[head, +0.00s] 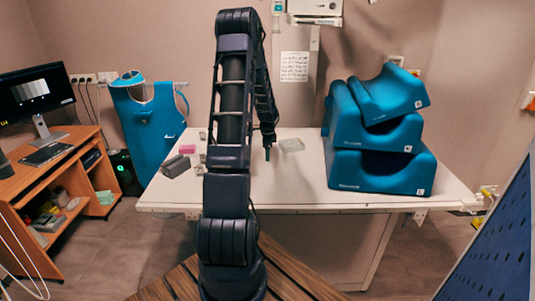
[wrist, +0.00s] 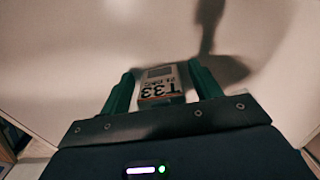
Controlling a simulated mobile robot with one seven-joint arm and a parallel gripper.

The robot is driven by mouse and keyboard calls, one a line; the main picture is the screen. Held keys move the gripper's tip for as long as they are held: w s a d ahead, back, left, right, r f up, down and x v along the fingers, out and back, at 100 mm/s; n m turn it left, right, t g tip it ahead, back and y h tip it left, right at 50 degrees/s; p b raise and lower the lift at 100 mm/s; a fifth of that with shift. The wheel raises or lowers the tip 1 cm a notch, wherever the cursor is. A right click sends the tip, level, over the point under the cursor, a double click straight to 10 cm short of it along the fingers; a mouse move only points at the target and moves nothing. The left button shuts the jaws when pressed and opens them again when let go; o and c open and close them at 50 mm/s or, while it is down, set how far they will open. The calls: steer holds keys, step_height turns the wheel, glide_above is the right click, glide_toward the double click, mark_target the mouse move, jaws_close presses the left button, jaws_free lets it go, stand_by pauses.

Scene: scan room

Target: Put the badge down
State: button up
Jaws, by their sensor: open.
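The badge (wrist: 163,92) is a small pale card-like piece with dark print reading "T33" and an orange-red edge. In the wrist view it lies between the two green fingers of my gripper (wrist: 162,86). The fingers are open, one on each side of it. I cannot tell whether it touches either finger or rests fully on the surface. In the head view my gripper (head: 267,153) points down low over the white table (head: 300,180), and I cannot make out the badge there.
A pale clear box (head: 291,145) lies just right of my gripper. A pink block (head: 187,149) and a dark grey block (head: 176,166) lie at the table's left. Stacked blue cushions (head: 380,170) fill the right side. The table's front middle is clear.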

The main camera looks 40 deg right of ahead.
step_height(320, 180, up, 12)
steer(key=shift+r, duration=0.1)
steer(key=w+a+r+n+t, duration=0.1)
steer(key=a+r+n, duration=0.4)
steer(key=a, duration=0.5)
steer(key=w+a+r+n, duration=0.1)
steer(key=a+r+n, duration=0.2)
steer(key=a+r, duration=0.5)
steer(key=w+a+r+n+t, duration=0.1)
steer(key=a+r+n, duration=0.3)
steer(key=a, duration=0.8)
steer(key=s+a+r+n+t, duration=0.1)
steer(key=s+a+n, duration=0.6)
steer(key=s+a, duration=0.2)
steer(key=s+a+r+n+t, duration=0.1)
steer(key=s+a+n, duration=0.7)
steer(key=a, duration=0.5)
steer(key=shift+s+a+r+t, duration=0.25)
steer(key=shift+s+a+t, duration=0.05)
steer(key=shift+s+a, duration=0.15)
steer(key=shift+o, duration=0.5)
steer(key=shift+d, duration=0.1)
